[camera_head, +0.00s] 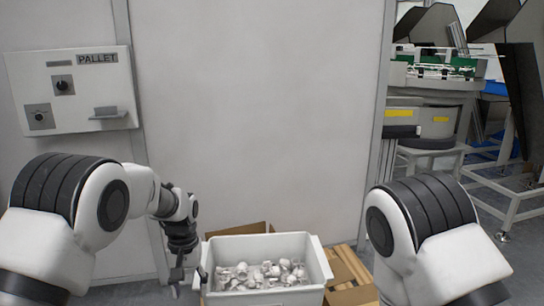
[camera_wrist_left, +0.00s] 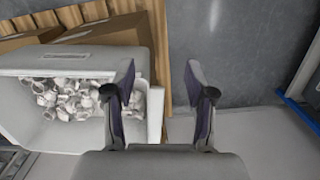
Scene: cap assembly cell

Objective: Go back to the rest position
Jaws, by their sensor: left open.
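My left gripper (camera_head: 187,275) hangs down at the left side of a white bin in the head view. In the left wrist view the left gripper (camera_wrist_left: 159,95) is open, with its two fingers apart and nothing between them. One finger overlaps the bin's edge in that picture; I cannot tell whether it touches. My right arm shows at the right of the head view, but its gripper is not in view.
The white bin (camera_head: 314,262) holds several small white parts (camera_head: 262,274). It stands with cardboard boxes (camera_head: 345,275) on a wooden pallet. A wall panel marked PALLET (camera_head: 75,95) is at the left. Machinery (camera_head: 435,100) stands at the right. Floor is clear beside the pallet.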

